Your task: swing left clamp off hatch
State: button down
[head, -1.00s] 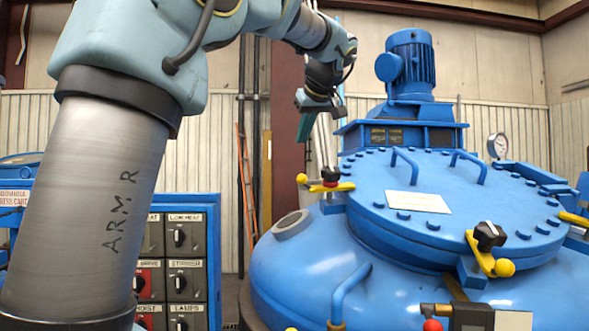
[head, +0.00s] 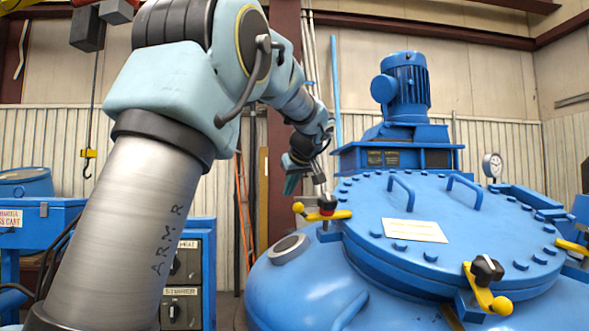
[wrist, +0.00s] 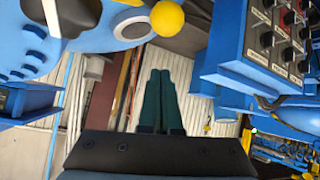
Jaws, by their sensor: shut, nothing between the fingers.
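The left clamp (head: 328,214) is a yellow bar with a ball at its left end and a black and red knob at its middle. Its right end reaches the rim of the blue hatch (head: 465,222). My gripper (head: 290,185) has teal fingers, shut and empty, just above and left of the clamp's ball in the head view. In the wrist view the shut fingers (wrist: 157,80) point past the yellow ball (wrist: 167,18), with a visible gap between them. The clamp's pivot is mostly out of the wrist view.
A round port (head: 290,248) sits on the vessel below the clamp. Another yellow clamp (head: 486,287) is at the hatch's front. A control panel (head: 183,285) stands behind my arm.

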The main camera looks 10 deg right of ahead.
jog(key=shift+s+d+f+p, duration=0.15)
jog(key=shift+s+d+f, duration=0.1)
jog(key=shift+s+f, duration=0.45)
jog(key=shift+s+d+f+p, duration=0.2)
jog(key=shift+s+f, duration=0.15)
jog(key=shift+s, duration=0.65)
jog(key=shift+s+f+b, duration=0.1)
jog(key=shift+f+b, duration=0.05)
jog(key=shift+b, duration=0.25)
jog(key=shift+s+n+b, duration=0.15)
jog(key=shift+n+b, duration=0.2)
jog(key=shift+n, duration=0.05)
